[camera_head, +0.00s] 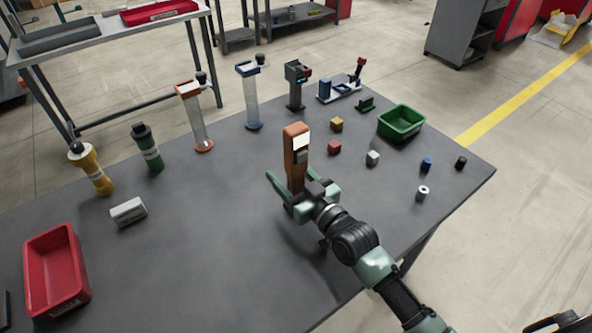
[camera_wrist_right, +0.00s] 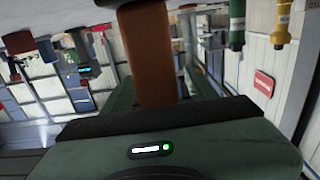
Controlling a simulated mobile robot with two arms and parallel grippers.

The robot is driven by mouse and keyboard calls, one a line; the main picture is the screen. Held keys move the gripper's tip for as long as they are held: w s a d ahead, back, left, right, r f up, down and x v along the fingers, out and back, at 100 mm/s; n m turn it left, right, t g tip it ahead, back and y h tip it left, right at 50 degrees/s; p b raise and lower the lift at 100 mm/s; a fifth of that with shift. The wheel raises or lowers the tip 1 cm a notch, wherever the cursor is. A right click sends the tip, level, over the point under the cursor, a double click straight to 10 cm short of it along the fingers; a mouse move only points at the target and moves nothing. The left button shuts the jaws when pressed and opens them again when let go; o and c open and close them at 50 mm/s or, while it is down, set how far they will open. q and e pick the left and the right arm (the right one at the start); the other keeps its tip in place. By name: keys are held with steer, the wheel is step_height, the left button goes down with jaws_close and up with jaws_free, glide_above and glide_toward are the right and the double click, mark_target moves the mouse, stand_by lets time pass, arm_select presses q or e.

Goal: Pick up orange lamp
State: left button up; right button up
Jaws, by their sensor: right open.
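The orange lamp (camera_head: 297,148) is an upright, orange-brown block-like body with a white and grey panel on its side. It stands near the middle of the dark table. My right gripper (camera_head: 296,185) is open at its lower part, with one finger on the left of the lamp and the other on the right. I cannot tell whether the fingers touch it. In the right wrist view the lamp (camera_wrist_right: 150,55) rises as an orange-brown post just beyond the dark edge of my gripper. Its base is hidden by my gripper. My left gripper is not in view.
A yellow torch-like thing (camera_head: 92,168), a green one (camera_head: 148,148) and a white box (camera_head: 128,212) stand left. A red bin (camera_head: 55,268) is front left. Small cubes and a green bin (camera_head: 400,123) are right. Tall dispensers line the back. The front-middle table is clear.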

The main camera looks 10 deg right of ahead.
jaws_close()
